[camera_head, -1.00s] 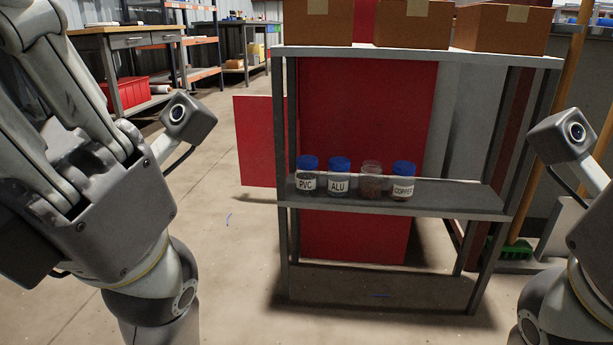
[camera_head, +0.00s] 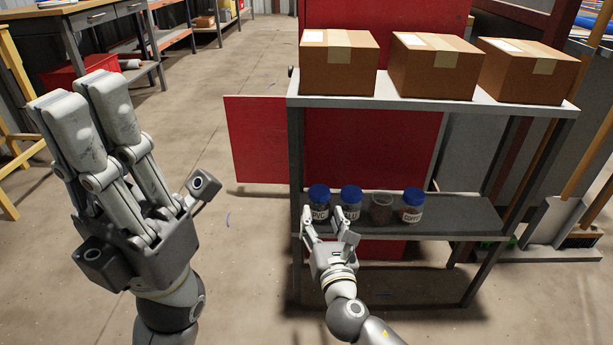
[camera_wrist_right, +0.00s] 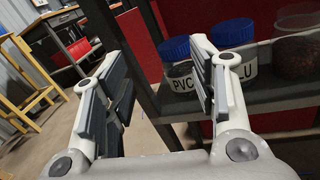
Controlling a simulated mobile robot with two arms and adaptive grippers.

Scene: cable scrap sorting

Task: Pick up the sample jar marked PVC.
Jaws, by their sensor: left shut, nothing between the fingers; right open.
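The jar marked PVC (camera_head: 319,194) has a blue lid and stands upright at the left end of the middle shelf. It also shows in the right wrist view (camera_wrist_right: 176,50), partly hidden by the finger on the right. My right gripper (camera_head: 326,228) is open and empty in front of the shelf, in front of the PVC and ALU jars. In the wrist view the PVC jar is beyond the fingertips, toward the right side of the gap, not between the fingers. My left gripper (camera_head: 82,100) is shut and empty, raised at the left, away from the shelf.
The ALU jar (camera_head: 350,194) stands close beside the PVC jar. A jar without a blue lid (camera_head: 381,211) and the copper jar (camera_head: 411,206) are further right. Cardboard boxes (camera_head: 338,66) sit on the top shelf. The shelf's left post (camera_head: 296,180) is close to the PVC jar.

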